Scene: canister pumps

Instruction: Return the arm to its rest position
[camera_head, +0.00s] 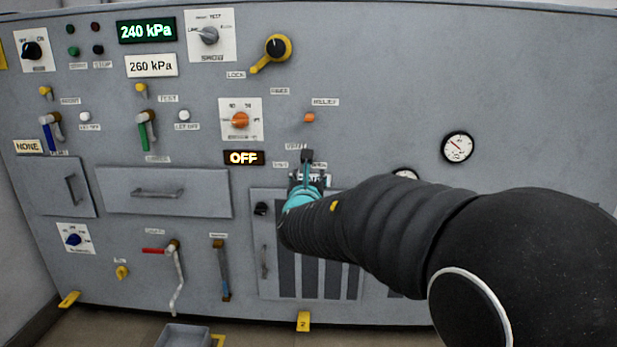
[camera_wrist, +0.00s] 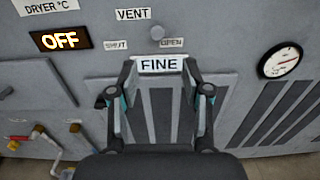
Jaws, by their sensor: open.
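My arm reaches in from the right in the head view, in front of the grey control panel (camera_head: 370,90). My gripper (camera_head: 306,168) is at the panel's lower middle, by the vent labels, and partly hides them. In the wrist view my gripper (camera_wrist: 160,78) is open, its two dark fingers spread apart. Nothing is held between them. I cannot tell the exact gap between fingertips and panel.
An orange knob (camera_head: 240,120) and a lit "OFF" display (camera_head: 243,158) are left of my gripper. A yellow lock lever (camera_head: 272,52) is above. A round gauge (camera_head: 457,147) is at right. A grey tray (camera_head: 183,336) is on the floor. The panel's upper right is bare.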

